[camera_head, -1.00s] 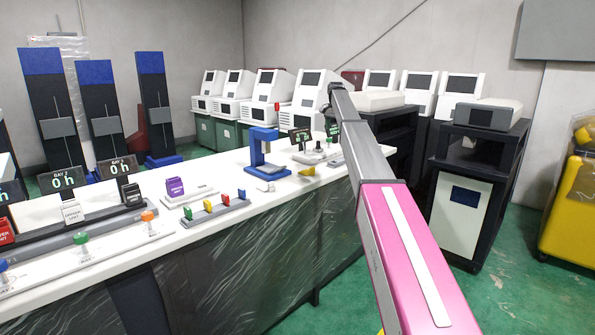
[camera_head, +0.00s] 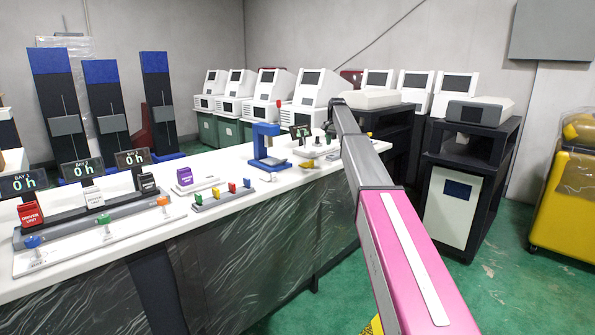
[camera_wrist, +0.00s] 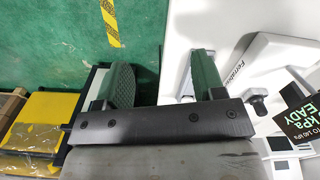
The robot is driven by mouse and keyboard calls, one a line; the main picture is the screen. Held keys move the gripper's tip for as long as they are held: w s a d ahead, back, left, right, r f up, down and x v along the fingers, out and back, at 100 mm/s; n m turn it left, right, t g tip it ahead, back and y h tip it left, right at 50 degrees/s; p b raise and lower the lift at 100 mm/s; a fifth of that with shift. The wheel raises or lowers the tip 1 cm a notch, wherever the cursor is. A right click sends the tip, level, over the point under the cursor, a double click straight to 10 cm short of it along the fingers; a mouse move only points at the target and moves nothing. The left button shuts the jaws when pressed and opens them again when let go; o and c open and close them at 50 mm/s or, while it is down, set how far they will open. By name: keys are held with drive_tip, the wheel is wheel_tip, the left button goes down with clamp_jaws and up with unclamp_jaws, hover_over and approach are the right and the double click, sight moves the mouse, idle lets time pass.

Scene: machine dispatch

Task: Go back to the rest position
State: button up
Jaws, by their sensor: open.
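My gripper (camera_wrist: 163,84) shows in the wrist view with two green ribbed fingers set wide apart, and nothing is between them. It is above the area where the green floor (camera_wrist: 45,45) meets the white counter (camera_wrist: 215,18). In the head view my pink and grey arm stretches forward along the right side of the counter (camera_head: 140,258). The gripper itself cannot be made out there.
A blue press (camera_head: 266,148), a rail with colored blocks (camera_head: 222,198) and bay signs (camera_head: 82,169) stand on the counter. A dark rack (camera_head: 465,190) and a yellow cart (camera_head: 568,205) stand at right. Green floor (camera_head: 500,300) is clear in front of them.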

drive_tip(key=s+f+n, duration=0.3)
drive_tip(key=s+f, duration=2.3)
drive_tip(key=s, duration=0.1)
drive_tip(key=s+f+n, duration=0.1)
drive_tip(key=s+f, duration=0.3)
drive_tip(key=s, duration=0.6)
drive_tip(key=s+f+n, duration=0.1)
drive_tip(key=s+f, duration=0.3)
drive_tip(key=s, duration=0.6)
drive_tip(key=s+f+n, duration=0.1)
drive_tip(key=s+f, duration=0.3)
drive_tip(key=s, duration=0.7)
drive_tip(key=shift+d+f, duration=0.2)
